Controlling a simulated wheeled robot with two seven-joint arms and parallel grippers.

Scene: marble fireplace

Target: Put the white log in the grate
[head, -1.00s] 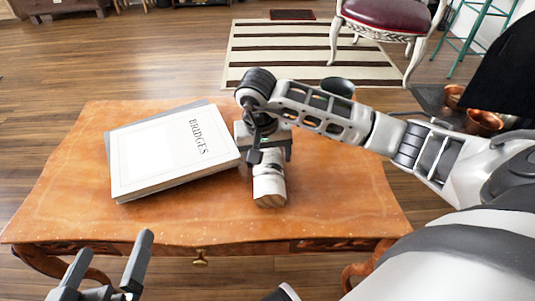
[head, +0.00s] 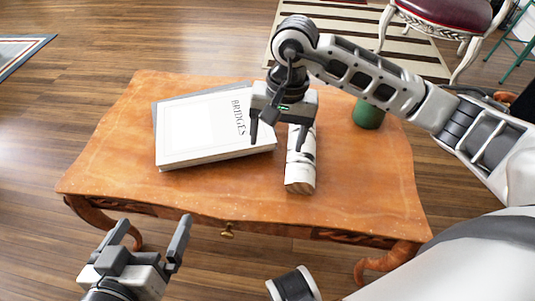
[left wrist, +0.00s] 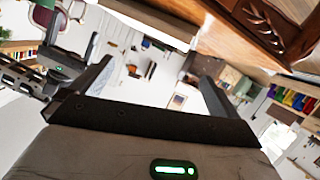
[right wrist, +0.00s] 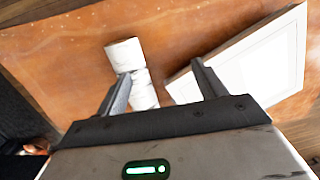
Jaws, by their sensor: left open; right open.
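The white log (head: 300,172), pale with dark marks and a wood-coloured cut end, lies on the orange wooden table (head: 350,205), right of the book. It also shows in the right wrist view (right wrist: 124,54), partly behind one finger. My right gripper (head: 276,144) is open and points down over the table. Its fingers are beside and above the log's far part, one finger overlapping the log in view; contact cannot be told. My left gripper (head: 152,232) is open and empty in front of the table's near left edge. The grate is not in view.
A large white book (head: 200,130) titled BRIDGES lies left of the log, close to my right gripper. A green container (head: 368,113) stands on the table behind my right arm. A chair (head: 445,18) stands beyond. The table's front right is clear.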

